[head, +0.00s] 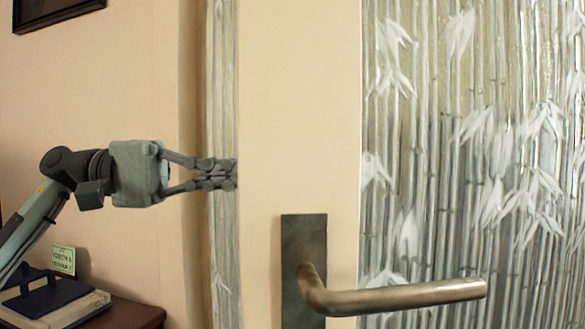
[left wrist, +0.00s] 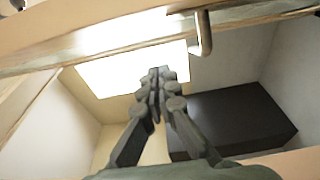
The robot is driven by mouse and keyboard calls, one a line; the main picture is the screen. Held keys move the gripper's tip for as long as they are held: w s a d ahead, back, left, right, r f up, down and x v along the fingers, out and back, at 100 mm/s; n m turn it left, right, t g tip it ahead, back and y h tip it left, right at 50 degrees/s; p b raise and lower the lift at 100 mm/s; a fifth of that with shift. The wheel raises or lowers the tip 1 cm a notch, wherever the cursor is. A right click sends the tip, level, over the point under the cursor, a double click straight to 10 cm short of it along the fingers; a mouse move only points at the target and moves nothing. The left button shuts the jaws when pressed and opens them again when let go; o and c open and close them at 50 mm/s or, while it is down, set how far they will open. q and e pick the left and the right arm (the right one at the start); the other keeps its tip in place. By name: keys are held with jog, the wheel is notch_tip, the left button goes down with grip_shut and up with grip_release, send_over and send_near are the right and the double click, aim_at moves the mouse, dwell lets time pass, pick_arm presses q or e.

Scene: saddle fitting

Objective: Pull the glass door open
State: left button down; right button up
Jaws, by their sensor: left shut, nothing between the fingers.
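The glass door has a beige frame (head: 298,120) and a bamboo-patterned glass panel (head: 470,150), in the head view. Its bronze lever handle (head: 400,297) sits on a dark plate (head: 303,265) and points right. My left gripper (head: 230,175) is shut and empty, up and left of the handle. Its fingertips end at the left edge of the beige frame, over a narrow bamboo-patterned strip (head: 222,90); I cannot tell whether they touch. In the left wrist view the closed fingers (left wrist: 157,78) point away, below a metal bar like the handle (left wrist: 204,35). My right gripper is out of view.
A brown table (head: 130,315) at lower left carries a light book-like block (head: 60,312), a dark blue stand (head: 45,293) and a small green-lettered card (head: 62,260). A dark picture frame (head: 55,12) hangs on the wall. The left wrist view shows a dark box (left wrist: 235,122).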

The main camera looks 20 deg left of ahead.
aim_at(291, 181)
pick_arm(q)
jog(key=d, duration=0.2)
jog(key=s+d+p, duration=0.1)
jog(key=d, duration=0.2)
jog(key=d+p, duration=0.1)
jog(key=d, duration=0.1)
jog(key=shift+s+d, duration=0.25)
jog(key=shift+d, duration=0.15)
jog(key=shift+s+d+p, duration=0.25)
jog(key=shift+s+p, duration=0.05)
jog(key=shift+s, duration=0.15)
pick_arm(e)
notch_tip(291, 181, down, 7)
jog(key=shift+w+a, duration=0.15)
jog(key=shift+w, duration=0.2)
pick_arm(q)
jog(key=shift+s, duration=0.1)
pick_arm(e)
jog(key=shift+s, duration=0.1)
